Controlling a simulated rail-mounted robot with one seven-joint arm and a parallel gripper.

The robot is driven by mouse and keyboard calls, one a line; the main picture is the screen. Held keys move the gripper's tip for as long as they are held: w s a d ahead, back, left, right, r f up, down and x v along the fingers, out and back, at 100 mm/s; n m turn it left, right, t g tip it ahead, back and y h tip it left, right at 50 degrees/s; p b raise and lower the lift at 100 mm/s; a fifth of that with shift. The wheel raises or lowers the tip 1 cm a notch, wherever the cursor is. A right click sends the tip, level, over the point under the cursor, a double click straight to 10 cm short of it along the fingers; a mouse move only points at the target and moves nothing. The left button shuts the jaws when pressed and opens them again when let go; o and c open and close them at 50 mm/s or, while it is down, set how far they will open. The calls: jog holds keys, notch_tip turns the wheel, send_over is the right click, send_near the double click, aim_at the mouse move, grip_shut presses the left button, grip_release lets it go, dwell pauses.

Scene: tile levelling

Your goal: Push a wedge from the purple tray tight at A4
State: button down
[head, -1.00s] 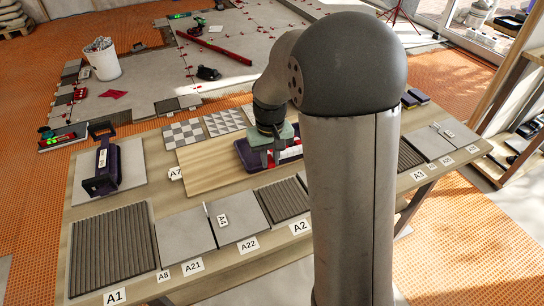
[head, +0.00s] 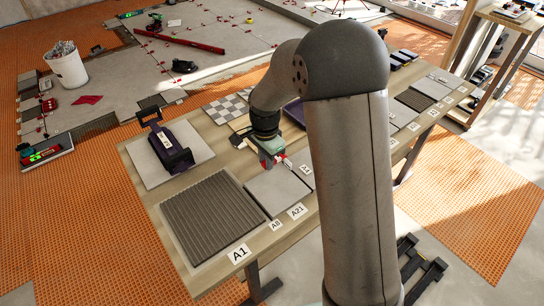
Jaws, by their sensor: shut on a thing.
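My gripper (head: 279,164) is shut on a small red wedge (head: 285,160). It is low over the far edge of a grey tile (head: 277,193), just left of the A4 label (head: 306,169). I cannot tell whether the wedge touches the tile or the joint at A4. The purple tray (head: 293,111) is behind my arm, with only part of it showing.
A ribbed panel (head: 212,213) lies at the A1 label (head: 238,254). A purple-black tool (head: 168,146) stands on a grey slab at the table's back left. Checkered tiles (head: 228,108) lie behind my gripper. My arm hides the table's middle.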

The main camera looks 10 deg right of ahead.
aim_at(278, 172)
jog(key=shift+s+a+f, duration=0.1)
jog(key=shift+f, duration=0.15)
jog(key=shift+f+b, duration=0.65)
jog(key=shift+f, duration=0.15)
jog(key=shift+f+b, duration=1.25)
jog(key=shift+f, duration=0.7)
jog(key=shift+f, duration=0.1)
jog(key=shift+d, duration=0.2)
jog(key=shift+w+d, duration=0.5)
jog(key=shift+d, duration=0.15)
jog(key=shift+w+d, duration=0.4)
jog(key=shift+d, duration=0.25)
jog(key=shift+w+d, duration=0.35)
jog(key=shift+d, duration=0.3)
jog(key=c, duration=1.2)
grip_release()
jog(key=shift+c, duration=0.2)
